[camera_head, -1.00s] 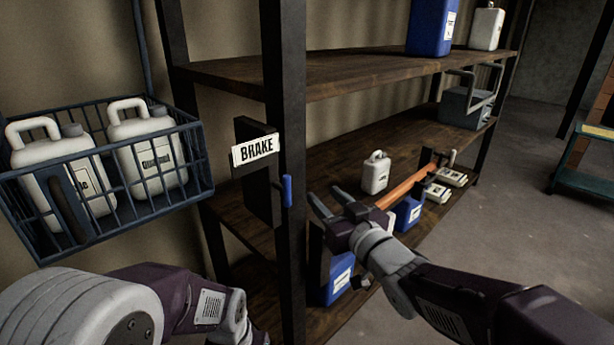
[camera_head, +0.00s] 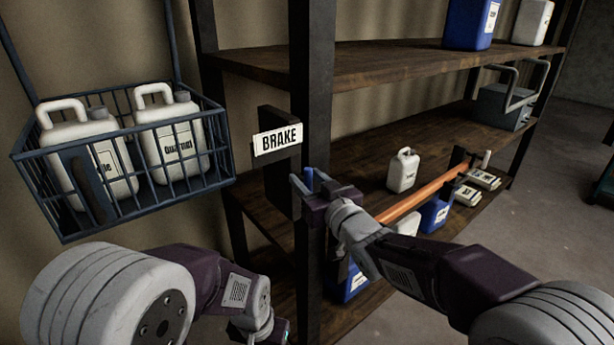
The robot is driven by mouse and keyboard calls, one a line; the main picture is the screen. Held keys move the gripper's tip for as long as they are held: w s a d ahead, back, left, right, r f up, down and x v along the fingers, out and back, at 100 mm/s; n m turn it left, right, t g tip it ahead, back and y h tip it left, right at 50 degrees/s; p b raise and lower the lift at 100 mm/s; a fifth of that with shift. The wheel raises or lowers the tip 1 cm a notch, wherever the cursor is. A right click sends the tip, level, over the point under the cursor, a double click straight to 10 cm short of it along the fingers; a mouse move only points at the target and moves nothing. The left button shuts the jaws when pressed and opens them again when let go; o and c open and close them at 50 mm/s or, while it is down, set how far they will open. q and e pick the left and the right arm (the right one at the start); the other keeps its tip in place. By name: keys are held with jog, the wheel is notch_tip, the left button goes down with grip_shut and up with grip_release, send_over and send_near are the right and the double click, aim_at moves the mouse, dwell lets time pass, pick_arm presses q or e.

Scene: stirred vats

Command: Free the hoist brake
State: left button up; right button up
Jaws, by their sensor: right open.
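The brake is a dark upright plate with a white "BRAKE" sign (camera_head: 278,139), beside the rack's front post. Its blue lever handle (camera_head: 309,178) shows just below and right of the sign. My right gripper (camera_head: 312,183) is open at the lever, with the blue handle showing between its fingers. I cannot tell whether a finger touches it; the gripper hides the handle's lower part. My left arm (camera_head: 205,285) is low at the front left, and its gripper's fingers do not show.
A blue wire basket (camera_head: 140,207) with two white jugs hangs at the left. The wooden rack (camera_head: 385,70) holds blue and white containers, a grey box (camera_head: 503,106) and an orange bar (camera_head: 425,196).

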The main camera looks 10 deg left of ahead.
jog(key=shift+w, duration=0.35)
jog(key=shift+s+a, duration=0.1)
grip_shut()
jog(key=shift+f+b, duration=0.2)
jog(key=shift+b, duration=0.35)
jog(key=n+b, duration=0.3)
jog(key=b, duration=0.1)
jog(key=n+y+b, duration=0.1)
jog(key=n+b, duration=0.2)
jog(key=b, duration=0.1)
jog(key=n+b, duration=0.4)
jog(key=shift+s+a+f+y, duration=0.3)
jog(key=shift+s+f+y, duration=0.05)
jog(key=shift+s+y, duration=0.05)
jog(key=shift+s+a+f+n+g+y+b, duration=0.15)
jog(key=shift+n+y+b, duration=0.45)
jog(key=shift+n, duration=1.05)
jog(key=shift+w+d+f+n+g+y+b, duration=0.1)
jog(key=shift+n+g+y+b, duration=0.15)
jog(key=shift+n+b, duration=1.1)
jog(key=shift+s+a+f+n+g+y+b, duration=0.1)
jog(key=shift+n+g+y+b, duration=0.2)
jog(key=shift+n, duration=1.7)
grip_release()
jog(key=shift+r, duration=0.1)
